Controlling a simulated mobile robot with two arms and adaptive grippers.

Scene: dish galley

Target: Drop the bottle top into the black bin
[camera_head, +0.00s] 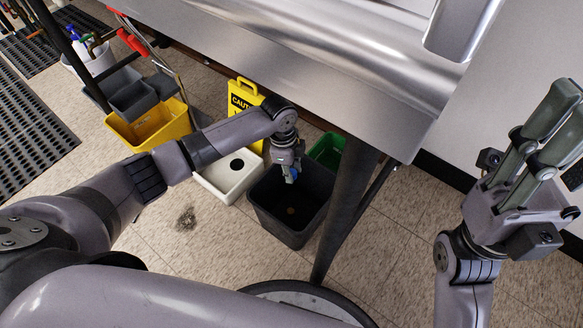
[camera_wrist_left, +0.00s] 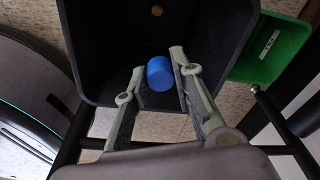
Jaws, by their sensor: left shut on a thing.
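The bottle top is a small blue cylinder (camera_wrist_left: 160,73), held between the fingertips of my left gripper (camera_wrist_left: 157,66). In the head view the left gripper (camera_head: 289,172) points down over the black bin (camera_head: 315,190), with a bit of blue (camera_head: 293,174) showing at its tips. The black bin stands open on the floor under the metal counter; its wall (camera_wrist_left: 85,50) frames the bottle top in the left wrist view. The exact height of the top relative to the rim is hard to tell. My right gripper (camera_head: 545,140) is raised at the right, with nothing visible in it.
A small brown round thing (camera_head: 290,210) lies in the bin. A green bin (camera_head: 326,148) is behind it, a white box with a dark hole (camera_head: 215,183) to its left. A counter leg (camera_head: 345,200) stands close at its right. A yellow caution sign (camera_head: 241,97) stands behind.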

